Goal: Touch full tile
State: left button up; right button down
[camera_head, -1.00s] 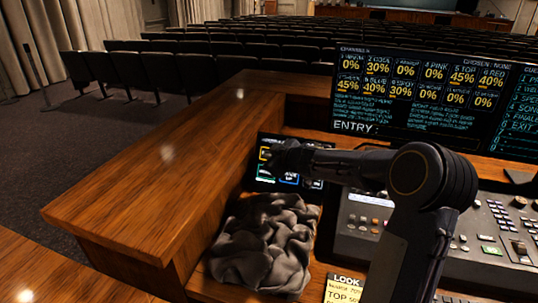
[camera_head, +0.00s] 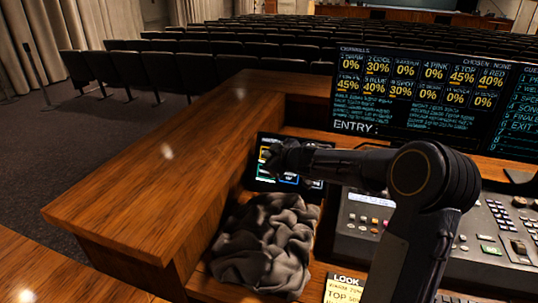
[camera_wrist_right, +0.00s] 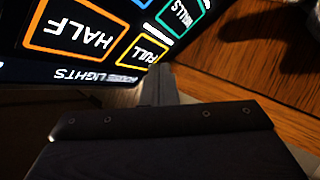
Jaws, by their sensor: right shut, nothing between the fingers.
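The touch panel (camera_head: 262,184) is a small dark screen with coloured tile outlines, left of the console in the head view. In the wrist view the full tile (camera_wrist_right: 143,52) has a yellow outline and appears upside down, beside the larger orange half tile (camera_wrist_right: 75,29). My right gripper (camera_head: 272,157) is shut and empty, reaching across the panel from the right and hiding part of it. In the wrist view its fingertips (camera_wrist_right: 160,74) are right by the full tile's edge; I cannot tell whether they touch. My left gripper is not in view.
A crumpled dark cloth (camera_head: 265,245) lies in front of the panel. The mixing console (camera_head: 485,235) is at right, below a large channel screen (camera_head: 430,95). A raised wooden ledge (camera_head: 150,175) borders the left. A yellow note (camera_head: 343,289) is near the bottom.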

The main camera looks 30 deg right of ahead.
jog(key=shift+s+a, duration=0.1)
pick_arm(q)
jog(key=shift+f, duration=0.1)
pick_arm(e)
jog(key=s+a+r, duration=0.2)
jog(key=a, duration=0.1)
jog(key=shift+s+a+r, duration=0.15)
jog(key=shift+s, duration=0.25)
dwell(0.8)
